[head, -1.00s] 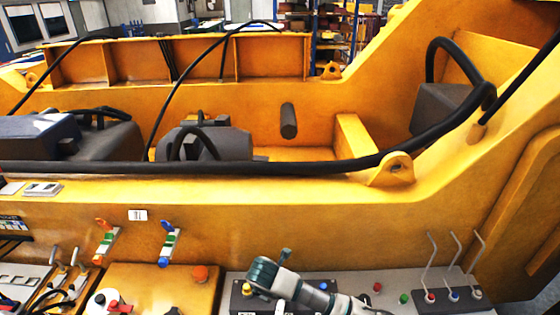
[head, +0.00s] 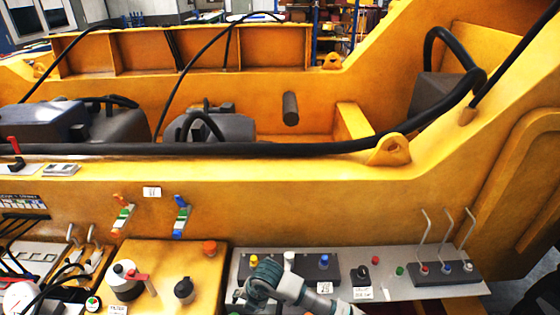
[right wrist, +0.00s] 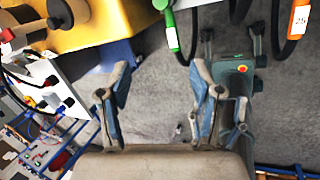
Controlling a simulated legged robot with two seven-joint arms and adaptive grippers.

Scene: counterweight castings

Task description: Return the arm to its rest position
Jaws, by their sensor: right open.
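My right gripper (right wrist: 160,85) shows in the right wrist view with its two fingers spread apart. Nothing is between them; grey floor lies behind. In the head view a grey and teal part of my arm (head: 285,285) crosses the front of the grey control panel (head: 395,262) from below. It hides part of the panel's lower side. Whether it touches the panel I cannot tell. The fingers of that arm cannot be made out in the head view. My left gripper is in neither current view.
A large yellow machine frame (head: 300,195) fills the head view. Three upright bent levers (head: 446,242) stand on the panel's right. A yellow box (head: 150,262) with knobs is left of it. In the right wrist view, hoses with a green sleeve (right wrist: 171,31) and an orange sleeve (right wrist: 299,19) hang near the gripper.

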